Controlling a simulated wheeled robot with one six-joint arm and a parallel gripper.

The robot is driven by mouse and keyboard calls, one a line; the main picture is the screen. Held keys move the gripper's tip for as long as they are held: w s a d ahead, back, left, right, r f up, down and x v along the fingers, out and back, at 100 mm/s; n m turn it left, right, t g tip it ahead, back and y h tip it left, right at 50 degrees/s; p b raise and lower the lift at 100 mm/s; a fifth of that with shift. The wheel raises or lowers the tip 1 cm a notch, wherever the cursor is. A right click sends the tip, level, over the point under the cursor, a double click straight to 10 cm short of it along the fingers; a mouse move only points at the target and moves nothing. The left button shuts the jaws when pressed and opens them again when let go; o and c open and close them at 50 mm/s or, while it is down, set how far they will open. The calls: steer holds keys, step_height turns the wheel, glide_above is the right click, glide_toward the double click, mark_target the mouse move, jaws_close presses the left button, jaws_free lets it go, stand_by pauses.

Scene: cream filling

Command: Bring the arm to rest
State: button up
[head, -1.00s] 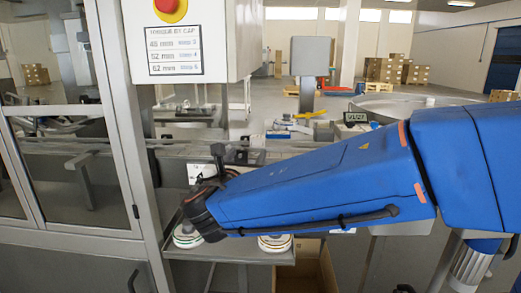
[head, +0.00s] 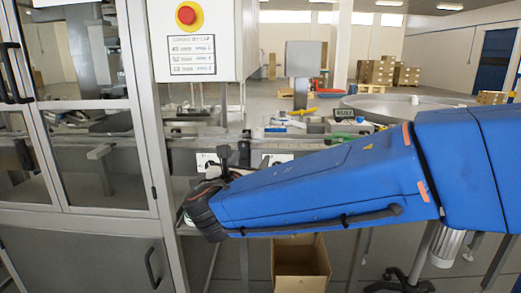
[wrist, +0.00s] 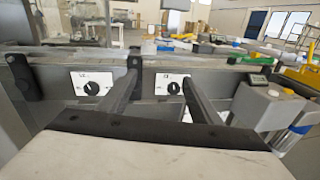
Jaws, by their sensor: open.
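My blue arm reaches across the head view from the right, in front of the machine. My gripper (wrist: 158,92) shows in the wrist view as two dark fingers set wide apart, with nothing between them. It is open and faces the machine's front rail (wrist: 55,85). Two white dial plates with black knobs, a left dial (wrist: 92,88) and a right dial (wrist: 174,88), sit on that rail beyond the fingers. In the head view the dark wrist end of my arm hides most of the gripper.
A control box with a red stop button (head: 187,15) hangs above the rail. A glazed cabinet (head: 100,180) stands at left. An open cardboard box (head: 301,262) is on the floor below my arm. A round metal table (head: 395,105) stands behind the arm. Stacked cartons are far back.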

steer(key=s+d+f+m+g+h, duration=0.1)
steer(key=s+d+f+m+g, duration=0.3)
steer(key=d, duration=0.6)
steer(key=s+d+f+m+g+h, duration=0.1)
steer(key=s+d+f+m+g, duration=0.15)
steer(key=d+m, duration=0.55)
steer(key=s+d+f+m+g+h, duration=0.1)
steer(key=s+d+f+m+g, duration=0.25)
steer(key=d, duration=0.85)
steer(key=s+d+f+m+g+y, duration=0.1)
steer(key=s+f+m+y, duration=0.2)
steer(key=s+f+m, duration=0.2)
steer(key=s+f+m+g+y, duration=0.1)
steer(key=s+f+m+y, duration=0.2)
steer(key=s+m, duration=0.9)
step_height(320, 180, down, 2)
steer(key=shift+s+d+f+y, duration=0.1)
steer(key=shift+s+d+y, duration=0.25)
steer(key=shift+s, duration=0.25)
steer(key=shift+d+m, duration=0.1)
steer(key=shift+m, duration=0.15)
